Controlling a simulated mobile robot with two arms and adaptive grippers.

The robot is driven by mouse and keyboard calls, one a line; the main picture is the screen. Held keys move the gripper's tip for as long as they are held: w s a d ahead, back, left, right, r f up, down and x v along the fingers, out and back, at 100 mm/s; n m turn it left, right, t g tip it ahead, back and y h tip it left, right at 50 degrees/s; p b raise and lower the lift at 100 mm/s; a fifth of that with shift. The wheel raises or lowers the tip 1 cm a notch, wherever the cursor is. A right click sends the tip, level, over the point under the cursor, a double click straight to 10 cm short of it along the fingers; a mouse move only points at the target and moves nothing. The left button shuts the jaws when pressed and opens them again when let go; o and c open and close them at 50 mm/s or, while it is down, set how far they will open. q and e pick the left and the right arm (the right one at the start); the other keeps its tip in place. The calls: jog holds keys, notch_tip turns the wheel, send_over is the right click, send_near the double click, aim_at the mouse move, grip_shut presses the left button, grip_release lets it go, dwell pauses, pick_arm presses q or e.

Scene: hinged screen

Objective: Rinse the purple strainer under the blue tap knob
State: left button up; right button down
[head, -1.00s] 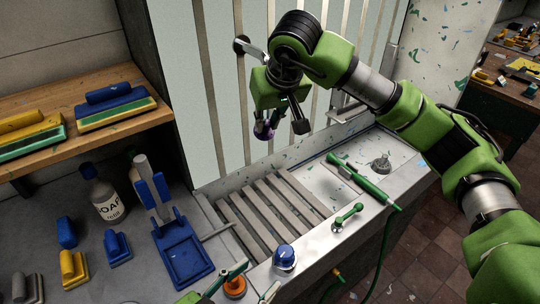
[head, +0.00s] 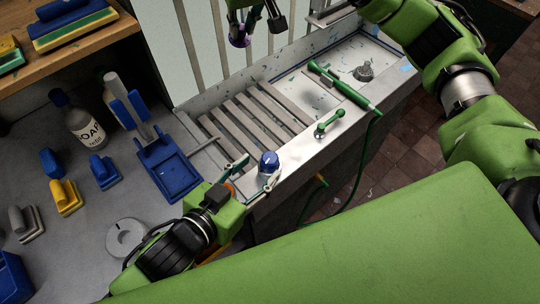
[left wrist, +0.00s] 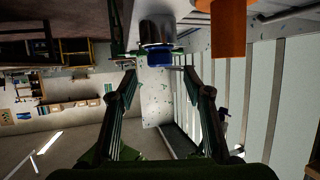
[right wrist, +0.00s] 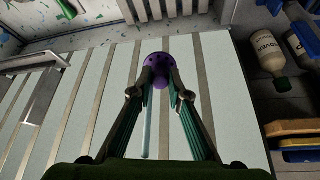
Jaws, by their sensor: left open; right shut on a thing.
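The blue tap knob (head: 268,160) stands on the front ledge of the sink. My left gripper (head: 257,174) is open, with its fingers on either side of the knob. In the left wrist view the knob (left wrist: 158,55) shows between and beyond the open fingertips (left wrist: 160,82); I cannot tell whether they touch it. The purple strainer (head: 240,38) is held up above the back of the slatted sink by my right gripper (head: 256,28). In the right wrist view the round strainer (right wrist: 166,66) sits between the shut fingertips, which hide part of it.
The slatted grate (head: 245,125) below the strainer is clear. A green lever tap (head: 327,124) and a green hose wand (head: 340,85) lie to the right. Metal bars rise behind the sink.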

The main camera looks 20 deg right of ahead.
aim_at(268, 160)
pick_arm(q)
jog(key=x, duration=0.6)
jog(key=shift+w+d+f, duration=0.1)
jog(key=shift+w+d, duration=0.1)
jog(key=c, duration=1.1)
